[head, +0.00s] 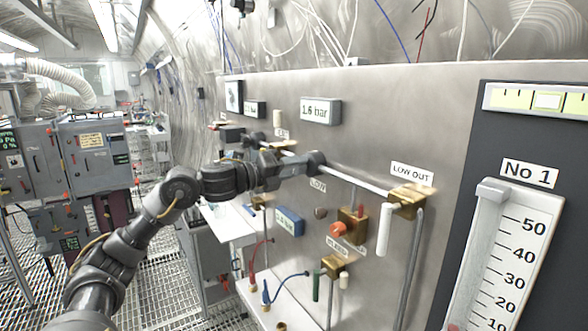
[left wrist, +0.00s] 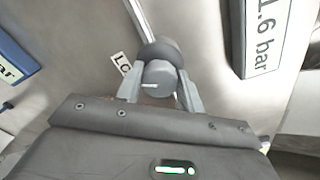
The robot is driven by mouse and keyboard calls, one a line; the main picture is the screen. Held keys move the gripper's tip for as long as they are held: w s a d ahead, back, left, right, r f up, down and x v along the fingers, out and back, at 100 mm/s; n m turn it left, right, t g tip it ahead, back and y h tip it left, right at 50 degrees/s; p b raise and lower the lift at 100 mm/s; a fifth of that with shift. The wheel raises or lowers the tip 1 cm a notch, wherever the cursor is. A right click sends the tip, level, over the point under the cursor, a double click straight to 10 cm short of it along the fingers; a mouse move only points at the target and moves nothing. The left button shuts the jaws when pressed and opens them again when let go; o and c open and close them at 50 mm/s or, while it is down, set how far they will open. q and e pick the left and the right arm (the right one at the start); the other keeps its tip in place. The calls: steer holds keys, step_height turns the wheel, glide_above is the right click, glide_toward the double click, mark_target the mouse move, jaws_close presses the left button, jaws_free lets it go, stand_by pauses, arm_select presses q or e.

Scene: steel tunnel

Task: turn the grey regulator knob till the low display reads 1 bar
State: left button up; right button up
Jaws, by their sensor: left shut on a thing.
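The grey regulator knob (left wrist: 158,76) is round, with a white mark on its face, and sits between the two fingers of my left gripper (left wrist: 160,95) in the left wrist view. In the head view my left gripper (head: 300,163) reaches the steel panel and is shut on the knob (head: 317,161), just above the LOW label (head: 318,184). A grey-framed display (head: 320,111) above the knob reads 1.6 bar; it also shows in the left wrist view (left wrist: 264,35). My right gripper is out of view.
A blue-framed display (head: 289,220) is on the panel below my gripper. A brass LOW OUT fitting (head: 408,200), an orange knob (head: 338,229) and pipes stick out to the right. A tall gauge marked No 1 (head: 505,255) stands at far right. Grey cabinets (head: 95,155) line the left side.

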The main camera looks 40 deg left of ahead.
arm_select(q)
steer(key=shift+n, duration=0.5)
steer(key=o, duration=1)
steer(key=shift+s+a+f, duration=0.1)
steer(key=shift+s+f, duration=0.05)
steer(key=b+v, duration=0.9)
steer(key=v, duration=0.1)
steer(key=shift+s+a, duration=0.1)
steer(key=shift+s, duration=0.15)
